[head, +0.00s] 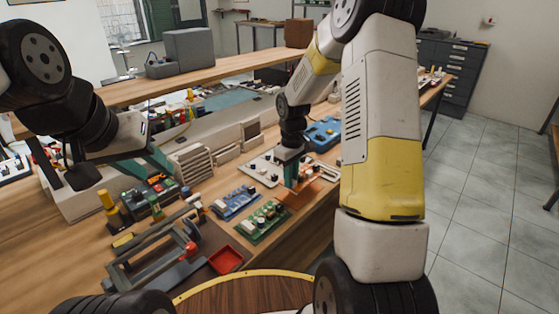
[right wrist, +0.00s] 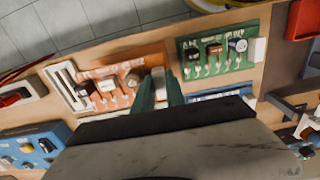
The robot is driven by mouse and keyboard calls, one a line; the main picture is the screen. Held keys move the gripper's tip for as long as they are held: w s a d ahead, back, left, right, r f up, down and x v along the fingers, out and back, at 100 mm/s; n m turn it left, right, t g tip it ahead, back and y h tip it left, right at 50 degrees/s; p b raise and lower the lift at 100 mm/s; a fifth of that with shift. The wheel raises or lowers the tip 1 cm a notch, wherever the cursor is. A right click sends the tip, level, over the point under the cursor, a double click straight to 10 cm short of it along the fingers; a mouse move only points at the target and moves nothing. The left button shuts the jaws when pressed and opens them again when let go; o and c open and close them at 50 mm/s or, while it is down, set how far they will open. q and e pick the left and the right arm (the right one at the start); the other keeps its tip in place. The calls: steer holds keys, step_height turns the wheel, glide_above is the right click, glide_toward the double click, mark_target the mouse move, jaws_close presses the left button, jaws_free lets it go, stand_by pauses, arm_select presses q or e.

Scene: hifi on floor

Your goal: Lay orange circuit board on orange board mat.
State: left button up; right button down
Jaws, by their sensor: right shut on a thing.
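The orange circuit board (right wrist: 110,88) shows in the right wrist view with several small parts on it. My right gripper (right wrist: 160,92) is shut on a white block at its edge. In the head view my right gripper (head: 291,180) points down at the orange board (head: 297,194), beside the green board. Orange surface shows around the board, but I cannot tell the orange board mat from the board, nor whether they touch. My left gripper (head: 100,168) is open and empty at the left, above the bench.
A green board (head: 263,222) and a blue board (head: 236,203) lie left of the orange one. A white panel with knobs (head: 262,167) and a blue case (head: 323,133) lie behind. A red tray (head: 226,260) and a grey holder frame (head: 155,255) are nearer. The bench edge is close.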

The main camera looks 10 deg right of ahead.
steer(key=shift+w+f, duration=0.15)
steer(key=shift+f, duration=2.75)
steer(key=c, duration=0.9)
jaws_free()
steer(key=shift+r, duration=3)
